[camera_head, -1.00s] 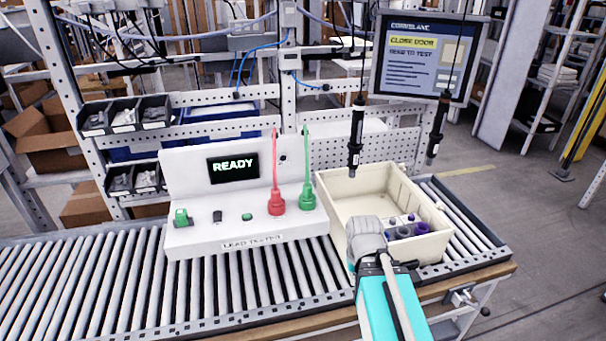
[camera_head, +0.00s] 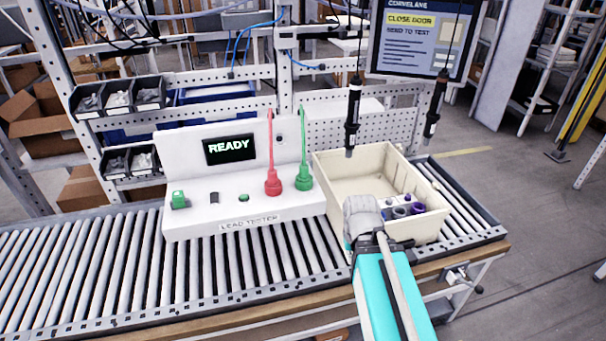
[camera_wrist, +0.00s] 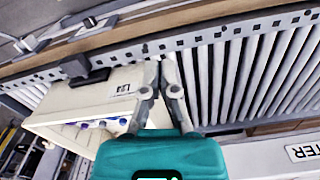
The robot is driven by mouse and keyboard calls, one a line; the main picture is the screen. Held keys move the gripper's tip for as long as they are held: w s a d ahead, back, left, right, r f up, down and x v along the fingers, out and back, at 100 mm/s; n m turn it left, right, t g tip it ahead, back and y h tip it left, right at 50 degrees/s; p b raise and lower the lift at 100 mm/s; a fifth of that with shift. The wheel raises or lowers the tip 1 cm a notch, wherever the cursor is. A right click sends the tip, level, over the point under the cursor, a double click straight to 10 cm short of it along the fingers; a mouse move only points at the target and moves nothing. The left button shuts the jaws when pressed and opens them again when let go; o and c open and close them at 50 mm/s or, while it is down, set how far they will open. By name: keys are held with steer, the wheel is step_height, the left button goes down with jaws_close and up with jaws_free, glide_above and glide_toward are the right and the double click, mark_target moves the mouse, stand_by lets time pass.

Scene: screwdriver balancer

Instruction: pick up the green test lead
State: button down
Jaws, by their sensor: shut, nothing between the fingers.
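The green test lead (camera_head: 304,178) stands upright in the white lead tester (camera_head: 190,222), at the right end of its deck, with its cable rising from it. A red test lead (camera_head: 273,182) stands just left of it. In the wrist view, my gripper (camera_wrist: 158,66) is shut and empty, its fingers over the edge of the cream bin (camera_wrist: 95,90). In the head view my wrist hides the fingertips; it is in front of the bin, right of and nearer than the green lead, and apart from it. The green lead is not visible in the wrist view.
The cream bin (camera_head: 335,168) with small purple and grey parts stands right of the tester on the roller conveyor (camera_head: 110,275). Two black screwdrivers (camera_head: 352,118) hang above the bin. The screen on the tester reads READY. Rollers left of the tester are clear.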

steer(key=c, duration=1)
jaws_free()
steer(key=shift+w+r, duration=0.1)
steer(key=shift+o, duration=1)
steer(key=shift+w+r+p, duration=0.2)
steer(key=shift+r+p, duration=0.05)
steer(key=shift+p, duration=0.1)
steer(key=o, duration=0.6)
steer(key=shift+m, duration=0.8)
steer(key=w+r+p, duration=0.1)
steer(key=w+a+r+p, duration=0.1)
steer(key=w+r+p, duration=0.1)
steer(key=shift+r, duration=0.1)
step_height(320, 180, up, 22)
steer(key=m+p, duration=1.2)
steer(key=p, duration=1)
glide_above(303, 166)
steer(key=shift+w+d+f, duration=0.1)
steer(key=shift+f, duration=0.1)
steer(key=shift+f, duration=0.2)
step_height(303, 166, down, 8)
steer(key=b, duration=0.9)
steer(key=shift+f, duration=0.15)
